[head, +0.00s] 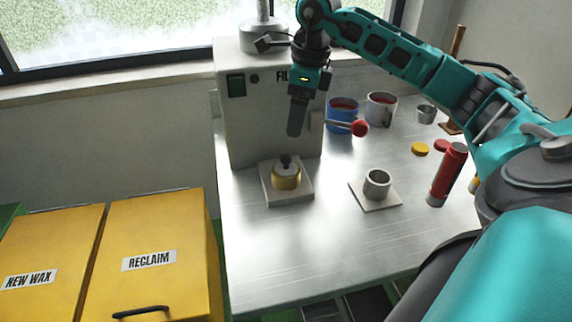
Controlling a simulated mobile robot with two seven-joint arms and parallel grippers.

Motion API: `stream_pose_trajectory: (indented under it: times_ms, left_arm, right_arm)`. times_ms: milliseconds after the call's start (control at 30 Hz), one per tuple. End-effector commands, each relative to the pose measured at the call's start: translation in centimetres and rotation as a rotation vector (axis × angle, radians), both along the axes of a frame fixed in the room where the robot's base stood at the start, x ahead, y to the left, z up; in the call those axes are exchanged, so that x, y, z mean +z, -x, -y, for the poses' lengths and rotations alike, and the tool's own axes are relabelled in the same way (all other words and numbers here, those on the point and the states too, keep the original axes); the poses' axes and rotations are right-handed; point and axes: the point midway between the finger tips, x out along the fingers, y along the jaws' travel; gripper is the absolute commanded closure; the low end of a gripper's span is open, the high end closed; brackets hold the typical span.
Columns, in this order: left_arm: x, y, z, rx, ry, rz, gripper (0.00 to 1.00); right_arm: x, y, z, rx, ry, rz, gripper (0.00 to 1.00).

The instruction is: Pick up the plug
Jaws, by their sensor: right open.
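My right gripper (297,118) hangs in front of the grey machine (236,135), fingers pointing down. It is open, and I see nothing between its fingers, which overlap from this side. Below it, apart from it, a brass cylinder (286,182) with a pale top and a black knob (286,161) stands on a square light plate (273,197). The knobbed top looks like the plug, but I cannot tell for certain. My left gripper is not in view.
A grey cup (377,184) stands on a thin plate to the right. The metal table's (290,255) front is clear. Yellow bins (150,225) stand at left.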

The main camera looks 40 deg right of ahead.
Motion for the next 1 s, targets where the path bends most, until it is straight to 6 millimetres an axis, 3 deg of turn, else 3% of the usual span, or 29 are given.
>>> stream_pose_trajectory:
  times_ms: [100,300,467,800,1000]
  left_arm:
    - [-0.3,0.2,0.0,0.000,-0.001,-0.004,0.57]
    - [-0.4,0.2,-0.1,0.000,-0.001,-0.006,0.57]
    - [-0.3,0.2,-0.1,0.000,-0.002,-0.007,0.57]
    - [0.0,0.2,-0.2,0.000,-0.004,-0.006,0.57]
    - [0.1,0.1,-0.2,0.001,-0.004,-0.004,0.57]
  right_arm:
    - [-2.6,-0.2,-0.4,0.003,-0.002,-0.005,0.16]
    - [-5.5,-0.6,-0.7,0.002,-0.001,-0.002,0.16]
    - [-6.5,-0.7,-0.9,0.002,-0.003,-0.001,0.16]
    - [-10.8,-1.2,-2.1,0.002,-0.004,-0.002,0.16]
    - [-11.4,-1.2,-2.1,0.002,-0.002,0.001,0.16]
